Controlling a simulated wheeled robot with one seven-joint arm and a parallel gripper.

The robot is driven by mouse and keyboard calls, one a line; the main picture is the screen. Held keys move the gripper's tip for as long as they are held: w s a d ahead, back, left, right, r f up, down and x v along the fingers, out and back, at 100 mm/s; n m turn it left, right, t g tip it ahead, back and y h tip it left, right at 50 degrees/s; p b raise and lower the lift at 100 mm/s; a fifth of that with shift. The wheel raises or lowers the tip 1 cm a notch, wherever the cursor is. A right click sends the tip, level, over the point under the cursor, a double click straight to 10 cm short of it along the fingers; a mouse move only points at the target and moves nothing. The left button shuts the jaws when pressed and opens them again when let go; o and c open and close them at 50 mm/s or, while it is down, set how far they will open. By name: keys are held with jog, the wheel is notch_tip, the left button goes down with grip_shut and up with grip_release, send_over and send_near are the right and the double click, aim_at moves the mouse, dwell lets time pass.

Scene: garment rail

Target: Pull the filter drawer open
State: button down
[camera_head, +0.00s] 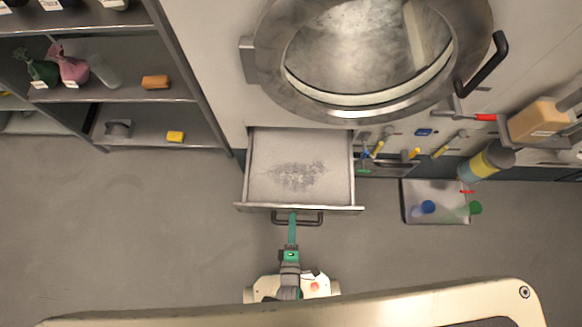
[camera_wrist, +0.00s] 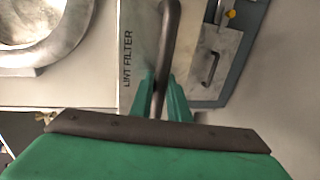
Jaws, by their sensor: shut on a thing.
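The filter drawer (camera_head: 262,190) stands pulled out from below the machine's round door in the head view. Grey lint lies in a patch on its floor. Its dark bar handle (camera_head: 312,218) is on the drawer's front. My gripper (camera_head: 292,214) is at the handle, with its green fingers shut on the bar. In the wrist view the green fingers (camera_wrist: 168,98) stand on both sides of the handle (camera_wrist: 166,50). The words LINT FILTER show on the drawer front beside it (camera_wrist: 128,60).
The round machine door (camera_head: 270,70) is above the drawer. A shelf rack (camera_head: 172,60) with bags and small items stands at the left. Tools and bottles hang at the right, above a tray (camera_head: 407,210) with blue and green bottles. The floor (camera_head: 120,230) at the left is clear.

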jog(key=c, duration=1.7)
grip_release()
jog(key=v, duration=1.1)
jog(key=shift+f, duration=0.1)
jog(key=shift+w, duration=0.1)
jog(key=w+r+m, duration=0.1)
jog(key=r+m, duration=0.4)
jog(key=r, duration=0.4)
jog(key=w+r+m+y, duration=0.1)
jog(key=r+m, duration=0.5)
jog(key=r, duration=0.4)
jog(key=w+r+m+y, duration=0.1)
jog(key=r+m, duration=0.4)
jog(key=r, duration=0.4)
jog(key=shift+a+r+m, duration=0.3)
jog(key=shift+a+r, duration=0.05)
jog(key=shift+a, duration=0.05)
